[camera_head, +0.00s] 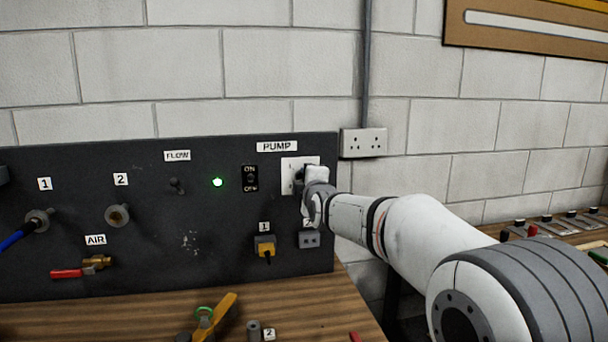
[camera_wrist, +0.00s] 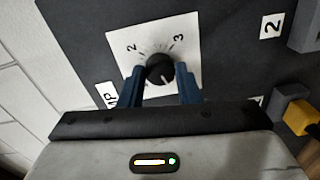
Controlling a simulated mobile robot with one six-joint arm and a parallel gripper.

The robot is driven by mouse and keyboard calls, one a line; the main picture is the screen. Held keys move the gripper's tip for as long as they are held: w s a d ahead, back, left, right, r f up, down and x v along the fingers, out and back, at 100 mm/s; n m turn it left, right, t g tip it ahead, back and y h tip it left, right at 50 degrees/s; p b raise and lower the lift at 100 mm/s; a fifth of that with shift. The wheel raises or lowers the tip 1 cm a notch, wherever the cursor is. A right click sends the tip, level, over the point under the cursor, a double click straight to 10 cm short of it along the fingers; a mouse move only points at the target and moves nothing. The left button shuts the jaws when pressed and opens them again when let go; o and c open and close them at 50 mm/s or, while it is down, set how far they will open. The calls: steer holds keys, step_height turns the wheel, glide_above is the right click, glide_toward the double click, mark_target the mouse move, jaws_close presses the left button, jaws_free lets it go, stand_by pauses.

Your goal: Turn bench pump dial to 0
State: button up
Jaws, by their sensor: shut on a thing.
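The pump dial is a round black knob (camera_wrist: 160,70) with a white pointer line, on a white scale plate (camera_wrist: 185,45) with printed ticks. In the wrist view the numerals 2 and 3 show above the knob; the rest of the scale is hidden by my gripper. The pointer line seems to face down the picture, away from the 2 and 3. My gripper (camera_wrist: 160,76) is shut on the knob, one blue finger on each side. In the head view my gripper (camera_head: 308,175) covers the knob, and part of the plate (camera_head: 287,176) shows under the PUMP label (camera_head: 277,146).
The dark panel (camera_head: 130,200) also carries an ON/OFF switch (camera_head: 250,179), a lit green lamp (camera_head: 217,182), a FLOW toggle (camera_head: 177,186), hose ports and sockets. A yellow plug (camera_head: 265,247) sits in socket 1, below my gripper. A wall outlet (camera_head: 363,142) is close right.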

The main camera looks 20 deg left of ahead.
steer(key=n+p, duration=0.2)
steer(key=n, duration=0.2)
steer(key=shift+a+n+p, duration=0.1)
steer(key=shift+n+p, duration=0.25)
steer(key=shift+n, duration=0.05)
steer(key=shift+f, duration=0.1)
steer(key=o, duration=1)
steer(key=shift+s, duration=0.1)
steer(key=b+v, duration=0.1)
steer(key=v, duration=0.6)
steer(key=shift+s, duration=0.35)
